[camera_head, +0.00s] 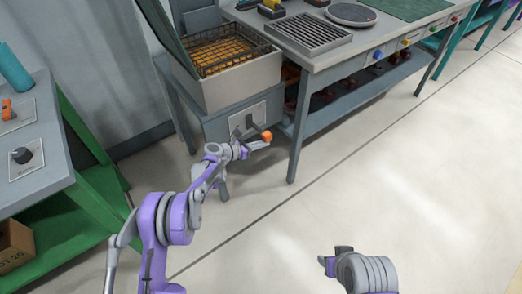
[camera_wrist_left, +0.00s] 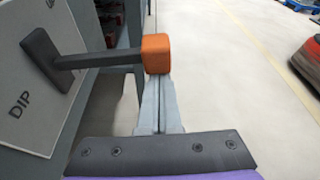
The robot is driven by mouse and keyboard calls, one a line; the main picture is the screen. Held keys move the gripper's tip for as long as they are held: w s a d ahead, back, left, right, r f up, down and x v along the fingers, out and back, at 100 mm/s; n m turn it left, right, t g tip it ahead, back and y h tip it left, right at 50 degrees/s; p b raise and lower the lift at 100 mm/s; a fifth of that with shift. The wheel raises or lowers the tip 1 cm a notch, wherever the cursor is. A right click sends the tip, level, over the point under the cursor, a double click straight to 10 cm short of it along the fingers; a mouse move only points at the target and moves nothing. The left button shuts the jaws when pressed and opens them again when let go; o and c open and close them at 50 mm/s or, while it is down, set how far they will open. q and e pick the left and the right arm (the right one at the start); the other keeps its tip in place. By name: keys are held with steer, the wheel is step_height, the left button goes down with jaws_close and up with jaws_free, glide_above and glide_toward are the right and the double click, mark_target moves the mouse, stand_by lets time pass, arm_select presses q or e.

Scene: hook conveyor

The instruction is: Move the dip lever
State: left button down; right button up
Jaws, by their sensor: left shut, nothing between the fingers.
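The dip lever has a dark bar ending in an orange block knob (camera_head: 267,135), on the front of the grey cabinet under the fryer basket. In the left wrist view, the knob (camera_wrist_left: 156,54) sticks out sideways from a plate (camera_wrist_left: 28,90) lettered DIP. My left gripper (camera_head: 257,146) is at the lever, just by the knob. In the left wrist view its two fingers (camera_wrist_left: 158,95) are shut together, with nothing between them, and their tips end at the knob's lower edge; I cannot tell whether they touch. My right gripper (camera_head: 334,260) is low in the head view, far from the lever.
A wire basket (camera_head: 228,53) sits in the tank above the lever. A workbench (camera_head: 320,62) with a grill stands to the right. A green-framed table (camera_head: 85,180) with a knob panel stands at the left. The floor in front is clear.

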mark_target(264, 138)
arm_select(q)
steer(key=r+n, duration=0.1)
steer(key=r+n+b, duration=0.1)
steer(key=r, duration=0.1)
steer(key=r+g+h, duration=0.1)
steer(key=shift+w+a+r+n, duration=0.2)
steer(key=shift+w+a+n, duration=0.1)
steer(key=shift+n, duration=0.1)
steer(key=shift+r, duration=0.35)
steer(key=shift+w+a+r+b, duration=0.15)
steer(key=shift+w+r+b, duration=0.15)
steer(key=shift+r, duration=0.35)
steer(key=shift+r, duration=0.1)
steer(key=shift+f+b, duration=0.3)
steer(key=shift+f, duration=0.1)
steer(key=f+b, duration=0.1)
steer(key=s+d+f, duration=0.1)
steer(key=shift+s+f+b, duration=0.1)
steer(key=shift+f+b, duration=0.25)
steer(key=shift+b, duration=0.05)
steer(key=shift+s+a, duration=0.4)
steer(key=shift+s, duration=0.2)
steer(key=p+v, duration=0.1)
steer(key=v, duration=0.7)
steer(key=shift+a+p, duration=0.3)
steer(key=shift+a, duration=0.05)
